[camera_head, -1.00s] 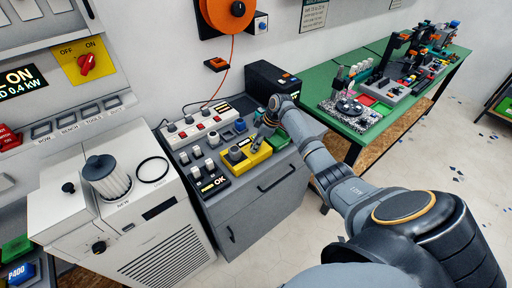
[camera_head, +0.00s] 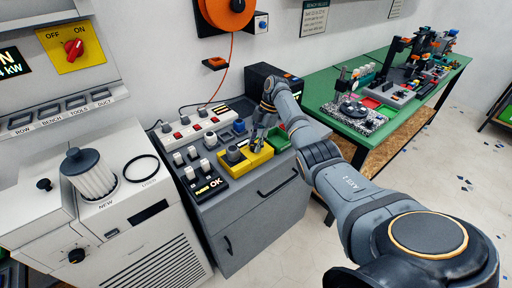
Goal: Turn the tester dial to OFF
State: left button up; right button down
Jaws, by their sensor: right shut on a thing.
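A yellow box (camera_head: 236,171) lies on the grey cabinet top, and I take it to be the tester, though no OFF mark is readable on it. A round grey knob-like part (camera_head: 235,154) stands on its left half. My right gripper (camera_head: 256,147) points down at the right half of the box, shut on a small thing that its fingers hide. I cannot tell whether that is the dial, nor how the dial is set. A black panel (camera_head: 209,187) reading OK lies just in front of the box. My left gripper is not in view.
A white machine with a filter (camera_head: 91,177) stands at left. A red switch (camera_head: 73,49) sits on the wall panel. A green bench (camera_head: 345,128) is behind right.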

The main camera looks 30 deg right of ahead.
jog(key=shift+n, duration=0.3)
dwell(0.4)
jog(key=c, duration=1)
grip_release()
jog(key=v, duration=1.2)
jog(key=shift+w+a, duration=0.1)
